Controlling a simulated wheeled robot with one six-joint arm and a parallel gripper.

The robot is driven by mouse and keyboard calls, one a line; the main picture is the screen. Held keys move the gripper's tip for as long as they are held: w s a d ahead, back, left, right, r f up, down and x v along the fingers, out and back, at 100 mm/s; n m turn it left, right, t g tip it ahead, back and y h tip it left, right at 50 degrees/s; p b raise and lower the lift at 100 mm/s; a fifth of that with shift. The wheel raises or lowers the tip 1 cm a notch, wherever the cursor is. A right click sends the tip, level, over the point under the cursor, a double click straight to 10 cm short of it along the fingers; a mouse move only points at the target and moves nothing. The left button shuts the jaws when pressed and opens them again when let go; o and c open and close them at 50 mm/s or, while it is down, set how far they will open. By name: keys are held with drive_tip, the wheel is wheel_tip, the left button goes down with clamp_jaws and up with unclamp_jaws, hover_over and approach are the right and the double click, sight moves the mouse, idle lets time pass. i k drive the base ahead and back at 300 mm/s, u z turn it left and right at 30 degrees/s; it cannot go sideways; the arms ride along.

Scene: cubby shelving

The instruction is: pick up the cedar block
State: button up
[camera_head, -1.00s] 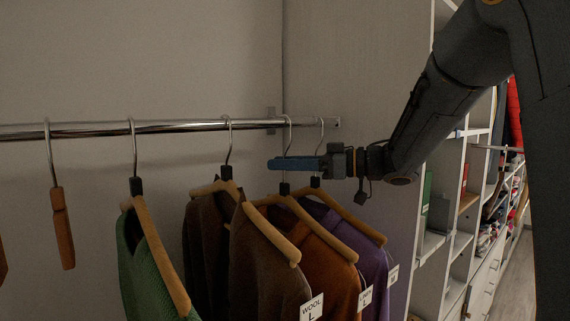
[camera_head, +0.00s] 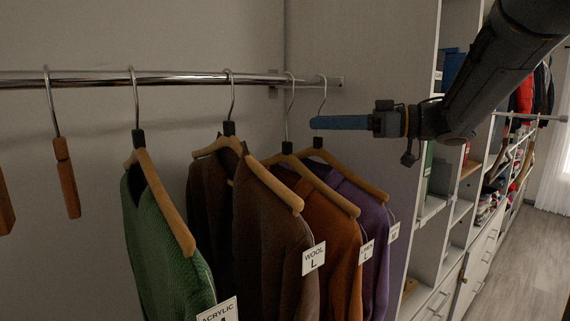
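A reddish-brown cedar block (camera_head: 67,180) hangs upright by a metal hook from the rail (camera_head: 180,77), at the left. Part of a second brown wooden piece (camera_head: 5,205) shows at the left edge, cut off by the frame. My gripper (camera_head: 338,122) points left, with its blue finger near the right end of the rail, far to the right of the cedar block. It is seen side-on, so the gap between its fingers is hidden. I see nothing held in it.
Several sweaters on wooden hangers hang between the block and my gripper, including a green one (camera_head: 160,250) and a purple one (camera_head: 372,220). A grey panel (camera_head: 385,60) closes the rail's right end. Cubby shelving (camera_head: 440,215) and open floor (camera_head: 525,260) lie right.

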sight(66, 178)
drive_tip(key=u, duration=0.05)
drive_tip(key=k, duration=0.95)
